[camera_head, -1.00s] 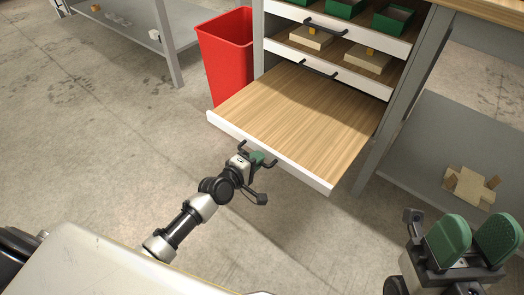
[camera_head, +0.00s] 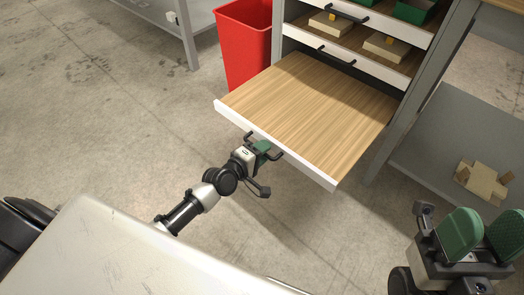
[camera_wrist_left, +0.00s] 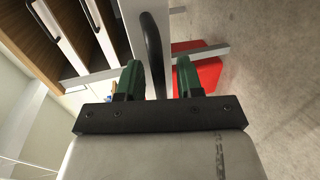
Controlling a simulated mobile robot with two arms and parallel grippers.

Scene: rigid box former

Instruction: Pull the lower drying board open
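The lower drying board (camera_head: 310,105), a wood-topped board with a white front edge, stands far out of the rack below two other boards. Its black bar handle (camera_head: 279,155) is on the front edge. My left gripper (camera_head: 262,148) is at this handle. In the left wrist view the handle (camera_wrist_left: 153,50) runs between the two green-padded fingers (camera_wrist_left: 159,80), closer to the left one. A gap shows on the right side, so the fingers look open around it. My right gripper (camera_head: 484,232) is open and empty at the lower right, away from the board.
A red bin (camera_head: 243,45) stands left of the rack. Upper boards hold tan box parts (camera_head: 386,46) and green trays (camera_head: 412,11). A grey shelf (camera_head: 425,155) at right carries a flat tan box blank (camera_head: 482,181). The floor before the board is clear.

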